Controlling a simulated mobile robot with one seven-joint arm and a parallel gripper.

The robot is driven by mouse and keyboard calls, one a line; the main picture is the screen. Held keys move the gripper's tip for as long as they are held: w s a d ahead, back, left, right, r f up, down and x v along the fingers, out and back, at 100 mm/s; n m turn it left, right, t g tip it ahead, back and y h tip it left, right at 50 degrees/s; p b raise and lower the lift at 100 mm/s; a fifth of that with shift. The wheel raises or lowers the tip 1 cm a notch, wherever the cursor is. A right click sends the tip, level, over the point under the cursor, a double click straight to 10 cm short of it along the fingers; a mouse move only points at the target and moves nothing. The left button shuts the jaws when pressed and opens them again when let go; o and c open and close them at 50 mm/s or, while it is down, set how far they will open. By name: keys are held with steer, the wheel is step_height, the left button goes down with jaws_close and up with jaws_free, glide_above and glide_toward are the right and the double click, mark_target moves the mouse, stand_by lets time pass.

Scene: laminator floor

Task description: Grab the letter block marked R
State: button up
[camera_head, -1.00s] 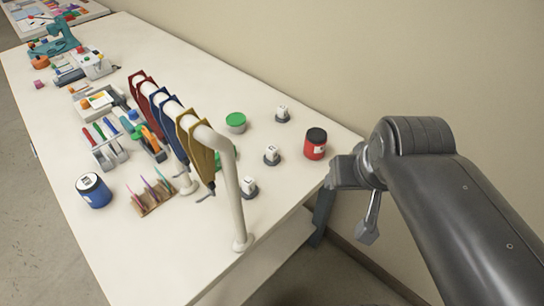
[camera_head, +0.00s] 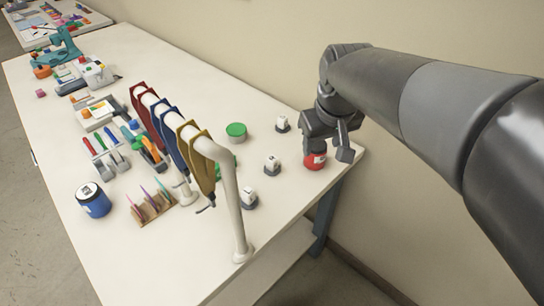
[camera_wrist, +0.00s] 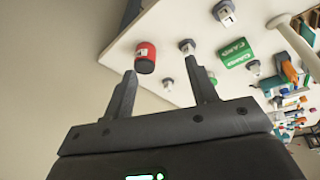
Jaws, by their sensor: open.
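Small white letter blocks stand on dark round bases on the table. In the head view one is at the back (camera_head: 282,121), one in the middle (camera_head: 271,163) and one at the front (camera_head: 248,196), behind the rack's post. In the wrist view, several small white blocks show, including one near the top (camera_wrist: 226,14) and one by the right finger (camera_wrist: 187,46). Their letters are too small to read, so I cannot tell which is R. My gripper (camera_head: 329,148) is open and empty, right of the blocks and above the red jar; its fingers also show in the wrist view (camera_wrist: 162,68).
The red jar (camera_head: 315,161) stands near the table's right edge, partly covered by my gripper. A green-lidded tub (camera_head: 236,131) stands left of the blocks. A pale rail (camera_head: 229,180) with coloured hangings rises farther left. A blue jar (camera_head: 94,200) and tools lie beyond it.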

steer(key=w+a+f+n+g, duration=0.2)
steer(key=w+a+f+n, duration=0.15)
steer(key=w, duration=0.55)
steer(key=n+g, duration=0.1)
steer(key=n, duration=0.1)
glide_toward(272, 158)
steer(key=shift+w+a+f, duration=0.2)
steer(key=shift+f, duration=0.15)
step_height(272, 158, down, 5)
steer(key=shift+f, duration=0.2)
steer(key=shift+s+d+f, duration=0.1)
steer(key=shift+d+f, duration=0.05)
steer(key=shift+f, duration=2.55)
steer(key=shift+c, duration=0.3)
jaws_close()
